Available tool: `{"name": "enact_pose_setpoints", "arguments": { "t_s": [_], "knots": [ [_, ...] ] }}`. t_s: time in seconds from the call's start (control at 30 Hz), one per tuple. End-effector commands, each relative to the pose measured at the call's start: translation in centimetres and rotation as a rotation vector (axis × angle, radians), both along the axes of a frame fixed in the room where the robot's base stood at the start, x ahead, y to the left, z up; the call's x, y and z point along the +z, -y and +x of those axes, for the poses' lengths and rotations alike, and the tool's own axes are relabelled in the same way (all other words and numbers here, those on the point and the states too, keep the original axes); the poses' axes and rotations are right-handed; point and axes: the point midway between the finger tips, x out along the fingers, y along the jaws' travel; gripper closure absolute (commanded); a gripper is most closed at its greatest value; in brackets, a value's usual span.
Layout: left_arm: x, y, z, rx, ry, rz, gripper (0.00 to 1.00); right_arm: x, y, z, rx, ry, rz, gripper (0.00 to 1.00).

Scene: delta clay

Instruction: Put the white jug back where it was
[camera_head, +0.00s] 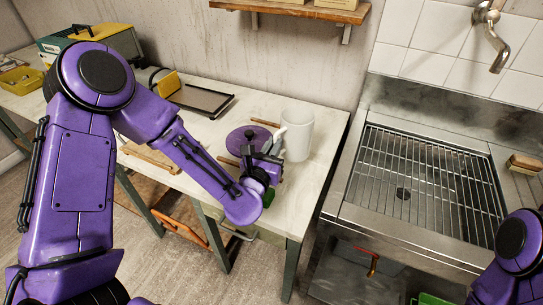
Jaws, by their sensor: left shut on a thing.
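The white jug (299,136) is upright near the right end of the pale worktop (322,172). Its handle side faces left, towards my left gripper. My left gripper (279,146) is shut on the jug at its handle side; the fingers partly hide the handle. I cannot tell whether the jug's base touches the worktop or hangs just above it. My right gripper is out of view; only part of my right arm shows at the lower right.
A purple disc (240,141) lies left of the jug, with wooden rods (266,122) beside it. A dark-edged tray (203,98) lies further left. The sink's wire rack (425,178) is to the right, under a tap (494,33). A shelf (300,11) juts out above.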

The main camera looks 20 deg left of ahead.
Motion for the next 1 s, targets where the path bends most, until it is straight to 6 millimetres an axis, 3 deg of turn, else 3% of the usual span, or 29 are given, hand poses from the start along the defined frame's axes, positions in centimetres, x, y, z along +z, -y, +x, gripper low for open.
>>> {"name": "enact_pose_setpoints", "arguments": {
  "t_s": [0.27, 0.4, 0.8, 0.83, 0.9, 1.0],
  "knots": [
    [-3.6, -1.6, 2.3, -0.001, 0.000, 0.003, 1.00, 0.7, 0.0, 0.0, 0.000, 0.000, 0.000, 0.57],
    [-5.8, -1.5, 2.2, -0.003, 0.000, 0.003, 1.00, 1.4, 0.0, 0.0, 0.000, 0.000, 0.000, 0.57],
    [-6.8, -1.6, 2.2, 0.000, 0.003, -0.001, 1.00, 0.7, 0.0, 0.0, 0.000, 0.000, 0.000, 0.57],
    [-6.7, -1.6, 2.2, 0.000, 0.002, -0.001, 0.82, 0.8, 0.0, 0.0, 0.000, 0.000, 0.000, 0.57],
    [-6.6, -1.6, 2.2, 0.000, 0.002, 0.000, 0.63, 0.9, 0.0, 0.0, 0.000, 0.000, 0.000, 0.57],
    [-6.6, -1.6, 2.2, 0.000, 0.002, 0.000, 0.63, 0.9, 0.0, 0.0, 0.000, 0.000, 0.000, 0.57]
  ]
}}
